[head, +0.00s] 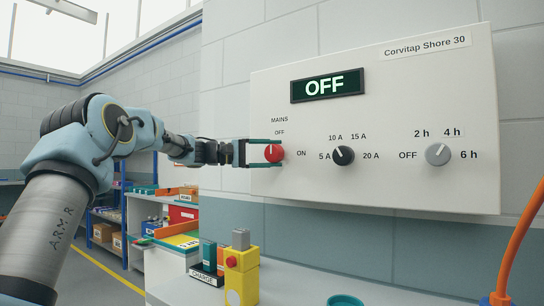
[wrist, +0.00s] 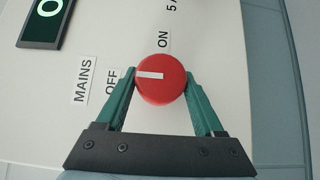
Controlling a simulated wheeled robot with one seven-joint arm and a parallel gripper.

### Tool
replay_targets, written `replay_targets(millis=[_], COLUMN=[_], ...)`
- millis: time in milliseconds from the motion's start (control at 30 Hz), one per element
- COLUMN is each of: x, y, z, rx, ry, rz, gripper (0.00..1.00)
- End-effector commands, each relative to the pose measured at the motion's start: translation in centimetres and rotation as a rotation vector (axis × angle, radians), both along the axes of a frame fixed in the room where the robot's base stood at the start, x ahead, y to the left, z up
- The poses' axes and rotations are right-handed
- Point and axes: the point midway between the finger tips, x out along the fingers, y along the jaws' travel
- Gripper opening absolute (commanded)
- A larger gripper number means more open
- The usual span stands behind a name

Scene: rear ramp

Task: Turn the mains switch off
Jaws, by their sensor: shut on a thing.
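The mains switch is a round red knob (head: 274,153) with a white pointer line, at the left of a white wall panel (head: 400,190). In the wrist view the knob (wrist: 168,88) sits between the two green fingers of my gripper (wrist: 160,78), which is shut on it. The pointer line points to the OFF label side, and the ON label lies a quarter turn away. My gripper (head: 280,153) reaches the knob from the left in the head view.
A black current knob (head: 343,156) and a grey timer knob (head: 438,154) sit to the right on the same panel. Below are a yellow block (head: 241,280) and a teal round item (head: 345,300). An orange cable (head: 520,245) hangs at the right.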

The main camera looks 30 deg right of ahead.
Motion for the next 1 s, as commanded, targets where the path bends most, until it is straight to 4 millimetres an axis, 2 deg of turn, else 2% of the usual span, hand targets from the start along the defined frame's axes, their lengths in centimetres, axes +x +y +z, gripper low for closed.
replay_targets(millis=[200, 233, 433, 467, 767, 867, 1000], x=[0.0, 0.0, 0.0, 0.0, 0.1, 0.4, 1.1], y=[0.0, 0.0, 0.0, 0.0, 0.3, 1.3, 3.7], z=[0.1, 0.1, 0.0, 0.0, 0.0, -0.2, -0.3], rx=[-0.002, -0.001, 0.000, 0.000, 0.000, 0.000, 0.001], ry=[0.002, 0.001, 0.000, 0.000, 0.000, 0.000, -0.001], rz=[0.001, 0.001, 0.000, 0.000, 0.001, 0.002, 0.004], gripper=[0.14, 0.72, 0.94, 0.97, 0.97, 0.97, 0.97])
